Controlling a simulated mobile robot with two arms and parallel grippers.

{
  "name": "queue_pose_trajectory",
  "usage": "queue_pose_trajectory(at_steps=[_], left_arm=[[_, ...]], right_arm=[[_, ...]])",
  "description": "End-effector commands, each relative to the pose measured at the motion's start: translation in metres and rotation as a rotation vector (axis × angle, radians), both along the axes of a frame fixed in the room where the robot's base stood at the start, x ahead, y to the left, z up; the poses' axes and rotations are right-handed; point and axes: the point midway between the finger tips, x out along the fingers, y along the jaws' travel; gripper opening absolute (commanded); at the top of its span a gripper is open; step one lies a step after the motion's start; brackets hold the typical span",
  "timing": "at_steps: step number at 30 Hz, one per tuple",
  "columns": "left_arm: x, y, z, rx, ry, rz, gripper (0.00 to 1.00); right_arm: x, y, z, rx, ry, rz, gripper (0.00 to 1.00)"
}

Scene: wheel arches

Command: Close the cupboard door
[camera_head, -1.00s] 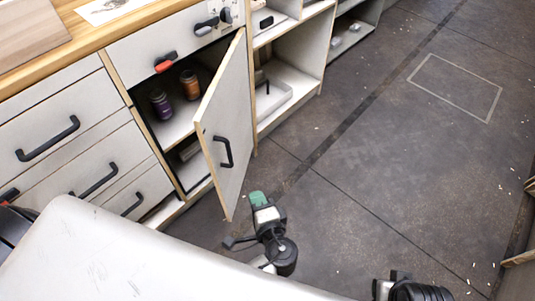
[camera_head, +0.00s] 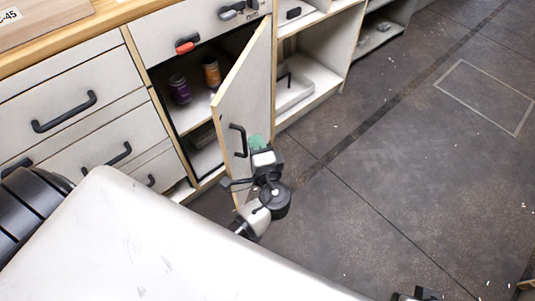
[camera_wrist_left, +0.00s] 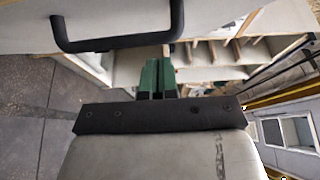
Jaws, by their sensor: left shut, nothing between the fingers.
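The cupboard door (camera_head: 258,100) stands open, swung out from the cabinet, with a black bar handle (camera_head: 238,140) on its outer face. The cupboard interior shows a purple jar (camera_head: 180,88) and an orange-brown jar (camera_head: 211,72) on its shelf. My left gripper (camera_head: 257,142) is shut and empty, with green fingertips, at the door's outer face just right of the handle. In the left wrist view the shut green fingers (camera_wrist_left: 157,75) are close to the black handle (camera_wrist_left: 120,42). I cannot tell whether they touch the door. The right gripper's fingers do not show.
Drawers with black handles (camera_head: 64,112) are left of the cupboard. Open shelves with a white tray (camera_head: 293,92) are to its right. A wooden worktop (camera_head: 105,18) runs above.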

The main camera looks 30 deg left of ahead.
Motion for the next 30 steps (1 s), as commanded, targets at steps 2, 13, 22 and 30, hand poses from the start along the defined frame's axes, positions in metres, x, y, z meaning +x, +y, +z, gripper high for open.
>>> queue_pose_trajectory(at_steps=[2, 13, 22, 30], left_arm=[[0.000, 0.007, 0.000, 0.001, 0.001, -0.001, 0.00], [0.000, 0.014, 0.000, -0.001, 0.001, 0.000, 0.00], [-0.004, 0.025, 0.001, 0.003, 0.001, -0.027, 0.00], [-0.016, 0.080, 0.000, 0.010, 0.004, -0.168, 0.00]], right_arm=[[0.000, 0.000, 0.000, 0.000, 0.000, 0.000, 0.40], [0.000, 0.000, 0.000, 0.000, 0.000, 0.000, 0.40], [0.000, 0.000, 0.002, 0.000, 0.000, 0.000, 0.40], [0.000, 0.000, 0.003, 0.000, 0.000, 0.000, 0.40]])
